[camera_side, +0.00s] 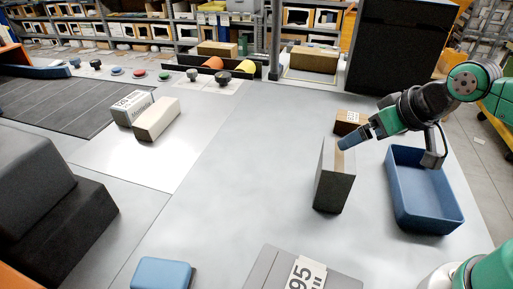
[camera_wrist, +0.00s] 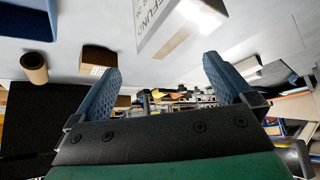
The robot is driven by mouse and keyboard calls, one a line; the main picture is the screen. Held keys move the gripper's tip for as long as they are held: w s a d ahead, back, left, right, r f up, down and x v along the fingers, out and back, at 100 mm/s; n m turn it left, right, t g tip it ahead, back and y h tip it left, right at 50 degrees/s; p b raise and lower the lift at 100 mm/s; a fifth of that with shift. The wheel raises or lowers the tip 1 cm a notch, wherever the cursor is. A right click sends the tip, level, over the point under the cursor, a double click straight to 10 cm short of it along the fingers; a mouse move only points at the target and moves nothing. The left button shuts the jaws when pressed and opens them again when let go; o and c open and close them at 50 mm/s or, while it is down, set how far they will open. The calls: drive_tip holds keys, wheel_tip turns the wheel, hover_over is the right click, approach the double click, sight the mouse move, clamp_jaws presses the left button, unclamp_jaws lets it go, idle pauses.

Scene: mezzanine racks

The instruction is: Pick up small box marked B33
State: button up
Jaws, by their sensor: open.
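No marking B33 can be read in either view. A small brown box (camera_side: 350,122) with a white label stands behind the tall box in the side view; a brown box with a white label (camera_wrist: 98,58) shows in the wrist view, its print too small to read. My gripper (camera_side: 344,143) is open, its fingers at the top of a tall grey-brown box (camera_side: 334,180); contact cannot be told. In the wrist view the blue fingers (camera_wrist: 162,63) are apart with nothing gripped between them. A pale box with large printed letters (camera_wrist: 180,22) lies beyond them.
A blue tray (camera_side: 456,221) stands right of the tall box. A cream box (camera_side: 156,119) and a labelled white box (camera_side: 131,107) lie at left. A grey case marked 95 (camera_side: 262,268) and a blue block (camera_side: 161,274) are in front. The middle table is clear.

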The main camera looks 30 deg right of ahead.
drive_tip(key=w+d+m+g+y, duration=0.1)
drive_tip(key=w+d+m+y, duration=0.15)
drive_tip(key=w+m, duration=0.45)
drive_tip(key=m+t+y, duration=0.4)
drive_tip(key=m+y, duration=0.2)
drive_tip(key=m, duration=1.4)
approach(355, 117)
drive_tip(key=x, duration=0.4)
drive_tip(key=shift+y, duration=0.25)
drive_tip(key=shift+x, duration=2.8)
drive_tip(key=shift+f, duration=0.1)
drive_tip(key=c, duration=1.2)
